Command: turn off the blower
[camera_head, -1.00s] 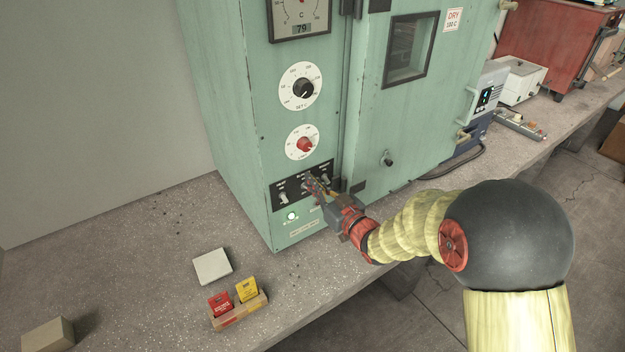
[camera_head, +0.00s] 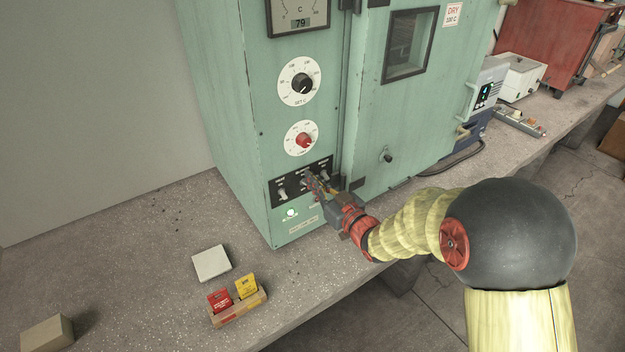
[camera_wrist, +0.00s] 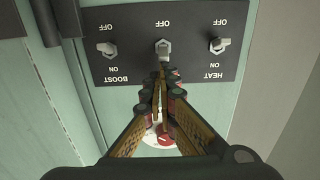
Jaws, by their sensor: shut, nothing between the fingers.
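A black switch panel (camera_head: 291,190) with three toggle switches sits low on the front of the green oven. In the wrist view the panel (camera_wrist: 190,70) appears upside down, with OFF marks at the top. The HEAT toggle (camera_wrist: 218,45) is on the right and the BOOST toggle (camera_wrist: 106,48) on the left. The middle toggle (camera_wrist: 163,46) has its label hidden by my fingers; its lever tip seems to point toward OFF. My gripper (camera_wrist: 163,82) is shut and empty, its tips just short of the middle toggle. In the head view my gripper (camera_head: 315,181) partly covers the panel.
Above the panel are a red-knobbed dial (camera_head: 303,139), a black-knobbed dial (camera_head: 301,83) and a gauge reading 79. A green lamp (camera_head: 291,213) is lit below. A block holding red and yellow cards (camera_head: 238,308) and a pale square (camera_head: 211,263) lie on the bench.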

